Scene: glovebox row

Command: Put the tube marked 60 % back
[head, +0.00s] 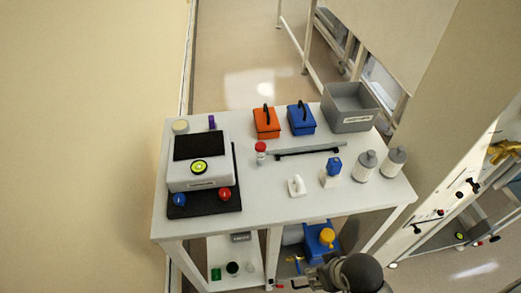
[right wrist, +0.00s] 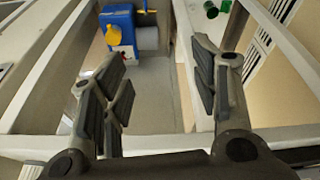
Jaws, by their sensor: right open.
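A small upright tube with a red cap (head: 261,152) stands on the white table (head: 245,222), left of a long grey bar (head: 305,148). No 60 % mark can be read on it, so I cannot tell whether it is the task's tube. My right gripper (head: 322,276) is at the bottom of the head view, in front of the table and partly hidden by my own wrist. In the right wrist view its fingers (right wrist: 158,68) are apart with nothing between them. My left gripper is not in view.
A balance-like device (head: 199,183) stands on a black mat at left. Orange (head: 266,122) and blue (head: 301,118) boxes and a grey bin (head: 350,108) line the back. Bottles (head: 365,164) stand at right. A blue unit (right wrist: 118,25) is below.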

